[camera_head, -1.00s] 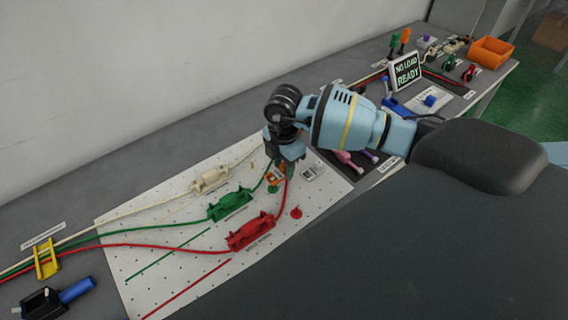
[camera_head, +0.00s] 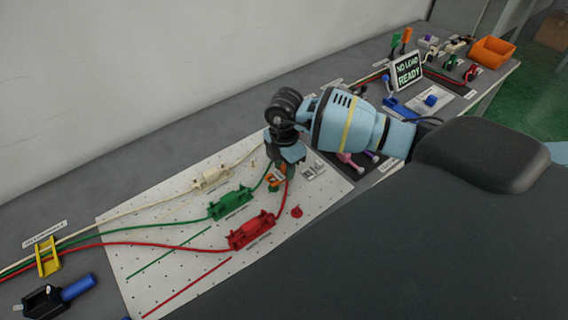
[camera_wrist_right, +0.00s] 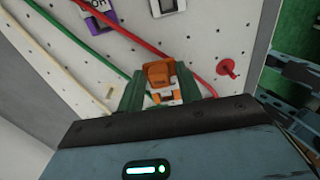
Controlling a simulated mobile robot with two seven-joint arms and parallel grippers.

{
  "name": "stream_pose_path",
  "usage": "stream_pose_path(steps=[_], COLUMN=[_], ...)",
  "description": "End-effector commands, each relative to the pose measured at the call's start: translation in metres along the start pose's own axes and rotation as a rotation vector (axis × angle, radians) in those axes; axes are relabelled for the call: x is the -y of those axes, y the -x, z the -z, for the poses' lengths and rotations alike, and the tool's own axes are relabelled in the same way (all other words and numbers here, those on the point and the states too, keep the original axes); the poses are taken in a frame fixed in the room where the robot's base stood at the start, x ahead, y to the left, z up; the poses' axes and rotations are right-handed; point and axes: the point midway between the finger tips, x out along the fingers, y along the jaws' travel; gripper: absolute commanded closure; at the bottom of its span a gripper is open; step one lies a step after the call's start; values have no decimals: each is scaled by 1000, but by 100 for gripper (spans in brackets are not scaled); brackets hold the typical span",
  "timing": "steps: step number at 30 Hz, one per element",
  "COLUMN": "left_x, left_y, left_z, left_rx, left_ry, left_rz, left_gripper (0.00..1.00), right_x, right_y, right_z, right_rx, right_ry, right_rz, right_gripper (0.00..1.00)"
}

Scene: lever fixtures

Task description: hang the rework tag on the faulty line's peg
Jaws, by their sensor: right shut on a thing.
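My right gripper (camera_head: 280,175) is shut on the small orange rework tag (camera_head: 274,180) just above the white perforated board (camera_head: 180,285). In the right wrist view the tag (camera_wrist_right: 160,80) sits between the green fingertips. A red peg (camera_head: 296,211) stands on the board close to the gripper; the wrist view shows it to the right of the tag (camera_wrist_right: 228,68). A cream peg (camera_wrist_right: 108,90) shows left of the fingers. A green peg (camera_head: 273,189) is partly hidden below the tag; whether they touch I cannot tell. My left gripper is not in view.
Cream (camera_head: 212,178), green (camera_head: 230,204) and red (camera_head: 251,230) fixtures hold cables across the board. A yellow cable holder (camera_head: 47,257) and a blue-handled tool (camera_head: 76,287) are at left. A screen (camera_head: 407,72) reads "NO LOAD READY". An orange bin (camera_head: 492,52) stands far right.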

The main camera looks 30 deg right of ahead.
Motion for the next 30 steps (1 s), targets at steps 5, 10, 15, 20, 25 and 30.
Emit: stream_pose_path(steps=[5,10,15,20,25,30], left_x=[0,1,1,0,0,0], left_y=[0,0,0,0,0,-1], left_z=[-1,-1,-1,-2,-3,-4], left_rx=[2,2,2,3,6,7], left_ry=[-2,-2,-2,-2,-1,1], left_rz=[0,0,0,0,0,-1], left_gripper=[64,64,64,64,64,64], right_x=[0,0,0,0,0,0], right_y=[-5,-5,-5,-7,-11,-16], right_z=[0,0,0,0,0,0], right_rx=[0,0,0,0,0,0], right_ry=[0,0,0,0,0,0], right_rz=[1,0,0,1,1,0], right_gripper=[86,86,86,86,86,86])
